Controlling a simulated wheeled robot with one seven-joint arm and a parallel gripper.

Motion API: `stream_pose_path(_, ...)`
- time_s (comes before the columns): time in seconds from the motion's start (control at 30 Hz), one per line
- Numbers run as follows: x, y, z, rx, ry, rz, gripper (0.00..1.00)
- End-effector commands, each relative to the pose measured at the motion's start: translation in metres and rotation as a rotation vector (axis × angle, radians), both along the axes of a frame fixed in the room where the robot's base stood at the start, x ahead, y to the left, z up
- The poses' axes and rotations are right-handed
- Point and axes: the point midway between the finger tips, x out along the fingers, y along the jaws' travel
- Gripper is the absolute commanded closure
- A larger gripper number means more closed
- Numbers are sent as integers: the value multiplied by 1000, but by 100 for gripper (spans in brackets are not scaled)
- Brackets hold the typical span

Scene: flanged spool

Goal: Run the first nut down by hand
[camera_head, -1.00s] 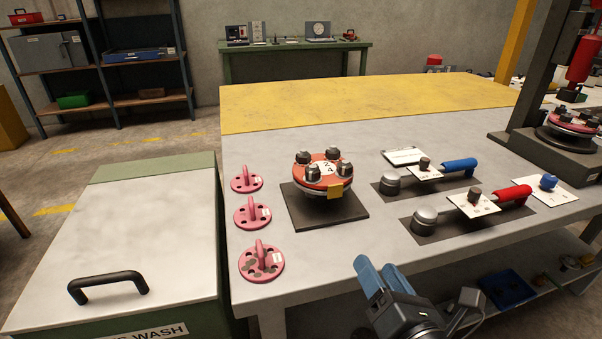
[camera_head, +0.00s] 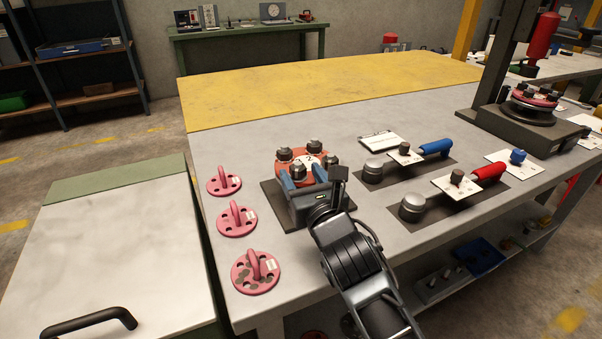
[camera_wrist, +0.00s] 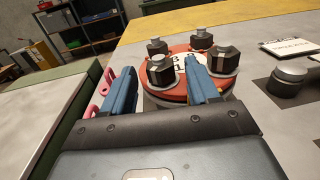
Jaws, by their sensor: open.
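The flanged spool has an orange-red top flange (camera_head: 322,155) with a white numbered label, and stands on a dark square mat (camera_head: 272,203). Several dark hex nuts sit around it on pale washers. The near nut (camera_head: 298,171) lies between the blue fingers of my gripper (camera_head: 302,178), as seen in the head view. In the wrist view the flange (camera_wrist: 165,93) is ahead, and my open gripper (camera_wrist: 160,66) has one finger left of the near-left nut (camera_wrist: 160,70) and one right of it. I cannot tell whether either finger touches it.
Three pink discs with handles (camera_head: 237,218) lie left of the mat. A blue-handled tool (camera_head: 435,148) and a red-handled tool (camera_head: 488,171) lie to the right. A press (camera_head: 515,120) stands at the back right. The yellow back strip (camera_head: 320,85) is clear.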

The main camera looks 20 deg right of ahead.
Motion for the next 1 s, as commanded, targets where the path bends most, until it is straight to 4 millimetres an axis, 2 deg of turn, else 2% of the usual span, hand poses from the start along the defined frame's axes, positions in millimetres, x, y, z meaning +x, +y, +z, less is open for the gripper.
stream_pose_path(0.13,7,-1,0,1,0,-1,40)
stream_pose_path(0.37,8,-1,0,1,0,0,40)
stream_pose_path(0.9,7,-1,0,1,0,0,90)
stream_pose_path(1.0,7,-1,0,1,0,0,96)
